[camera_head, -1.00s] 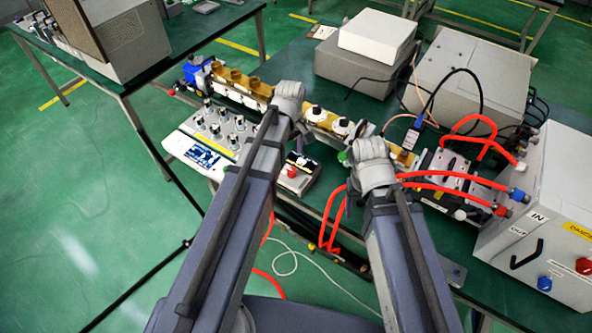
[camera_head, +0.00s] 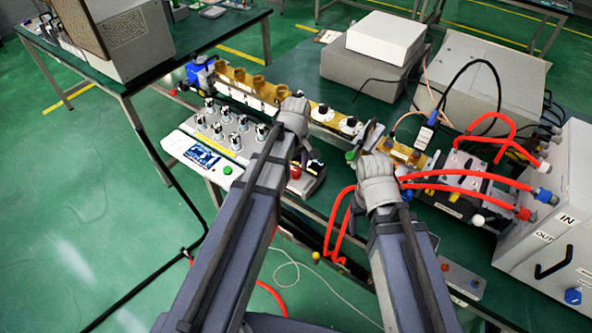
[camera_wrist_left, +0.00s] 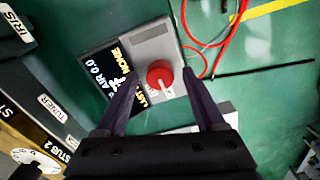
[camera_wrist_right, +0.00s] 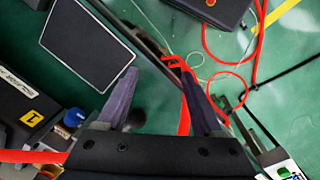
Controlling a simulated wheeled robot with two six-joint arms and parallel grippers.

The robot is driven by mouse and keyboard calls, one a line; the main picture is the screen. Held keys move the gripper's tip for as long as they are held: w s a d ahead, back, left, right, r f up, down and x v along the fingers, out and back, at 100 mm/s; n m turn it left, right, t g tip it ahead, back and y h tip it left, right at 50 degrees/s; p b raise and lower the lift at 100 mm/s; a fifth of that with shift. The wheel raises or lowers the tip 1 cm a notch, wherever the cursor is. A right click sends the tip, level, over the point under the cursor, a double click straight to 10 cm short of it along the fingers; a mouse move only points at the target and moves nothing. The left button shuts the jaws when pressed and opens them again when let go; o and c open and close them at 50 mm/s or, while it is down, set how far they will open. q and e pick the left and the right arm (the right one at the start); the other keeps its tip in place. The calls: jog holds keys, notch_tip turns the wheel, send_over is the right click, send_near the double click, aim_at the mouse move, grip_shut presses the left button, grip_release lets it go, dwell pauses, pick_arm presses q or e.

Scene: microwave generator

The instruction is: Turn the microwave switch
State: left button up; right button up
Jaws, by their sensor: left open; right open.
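The switch is a red round knob (camera_wrist_left: 160,76) with a pale mark, on a small grey box (camera_wrist_left: 150,60) with a black labelled face. In the head view the red knob (camera_head: 295,172) shows just beside my left arm, which partly covers the box. My left gripper (camera_wrist_left: 159,82) is open, with its fingertips on either side of the knob in the wrist view. Whether they touch it or hover above it I cannot tell. My right gripper (camera_wrist_right: 158,78) is open and empty, over the bench edge near red hoses.
A panel with several knobs (camera_head: 222,135) stands left of the box. A brass waveguide row (camera_head: 240,82) runs behind it. Red hoses (camera_head: 470,175) loop beside my right arm. A white cabinet (camera_head: 560,235) stands at right, and green floor is open at left.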

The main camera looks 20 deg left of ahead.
pick_arm(q)
jog(key=shift+c, duration=0.2)
grip_shut()
jog(key=shift+m, duration=0.4)
jog(key=m, duration=0.5)
jog(key=shift+m, duration=0.4)
jog(key=m, duration=0.5)
jog(key=shift+m, duration=0.3)
dwell(0.4)
